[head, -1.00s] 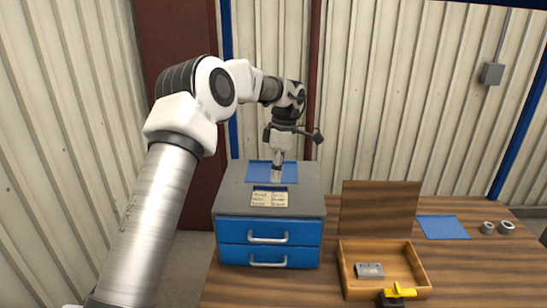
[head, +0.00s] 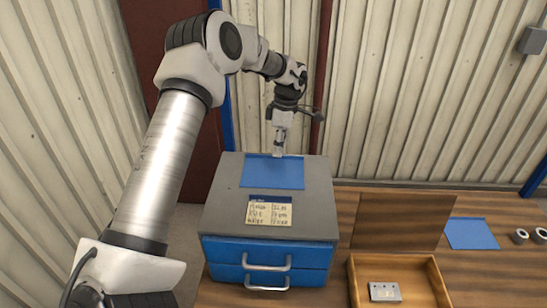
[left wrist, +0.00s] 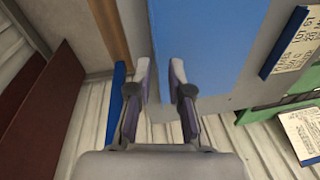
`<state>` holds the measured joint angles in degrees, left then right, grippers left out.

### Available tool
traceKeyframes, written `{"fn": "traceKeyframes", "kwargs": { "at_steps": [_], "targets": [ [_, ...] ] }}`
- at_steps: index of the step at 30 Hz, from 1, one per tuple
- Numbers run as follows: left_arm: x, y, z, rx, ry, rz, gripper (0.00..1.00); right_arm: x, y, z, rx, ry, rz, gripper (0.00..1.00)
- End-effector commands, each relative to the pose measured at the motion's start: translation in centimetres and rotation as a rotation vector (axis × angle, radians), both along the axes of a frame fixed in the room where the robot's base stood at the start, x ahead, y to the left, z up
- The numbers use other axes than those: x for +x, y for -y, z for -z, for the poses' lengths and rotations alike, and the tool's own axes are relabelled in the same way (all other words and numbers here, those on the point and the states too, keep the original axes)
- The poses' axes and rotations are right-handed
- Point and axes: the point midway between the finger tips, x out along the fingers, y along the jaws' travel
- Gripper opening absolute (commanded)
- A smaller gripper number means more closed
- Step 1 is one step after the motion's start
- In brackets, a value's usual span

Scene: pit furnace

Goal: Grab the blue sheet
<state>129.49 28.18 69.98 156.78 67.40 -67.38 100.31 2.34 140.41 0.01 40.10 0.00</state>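A flat blue sheet (head: 270,174) lies on the grey top of the blue drawer cabinet (head: 320,200), toward its back. It also shows large in the left wrist view (left wrist: 215,45). My left gripper (head: 279,153) points down at the sheet's far edge. In the left wrist view its two fingers (left wrist: 161,78) are apart, with part of the sheet seen between and beyond them. Whether the fingertips touch the sheet I cannot tell. My right gripper is out of view.
A printed card (head: 269,211) lies in front of the sheet. A second blue sheet (head: 471,234) lies on the wooden table, with two grey rings (head: 530,236) beside it. An open wooden box (head: 434,282) holds a metal plate (head: 384,292). A corrugated wall stands close behind.

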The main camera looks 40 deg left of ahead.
Motion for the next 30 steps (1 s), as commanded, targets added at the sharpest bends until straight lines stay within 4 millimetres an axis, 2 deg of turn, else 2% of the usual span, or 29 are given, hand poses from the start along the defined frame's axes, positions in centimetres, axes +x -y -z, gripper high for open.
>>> {"fn": "traceKeyframes", "kwargs": {
  "at_steps": [3,8,9,10,11,24,30],
  "targets": [
    [-0.3,0.0,1.1,-0.001,-0.001,0.0,0.19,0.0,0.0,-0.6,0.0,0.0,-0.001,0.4],
    [-0.3,0.0,1.4,-0.001,0.001,0.0,0.19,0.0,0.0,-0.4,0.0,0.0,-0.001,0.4],
    [-0.3,0.0,1.4,-0.001,-0.001,0.0,0.17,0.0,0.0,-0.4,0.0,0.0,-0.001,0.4],
    [-0.3,0.0,1.4,-0.001,-0.001,0.0,0.06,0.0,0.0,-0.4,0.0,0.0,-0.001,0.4],
    [-0.3,0.0,1.4,0.0,0.0,0.0,0.0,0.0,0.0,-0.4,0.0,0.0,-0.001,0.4],
    [-0.2,0.0,1.3,-0.001,0.001,0.0,0.0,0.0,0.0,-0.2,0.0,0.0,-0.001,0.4],
    [-0.2,0.0,0.0,0.0,0.004,0.0,0.0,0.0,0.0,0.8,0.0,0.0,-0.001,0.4]
  ]
}}
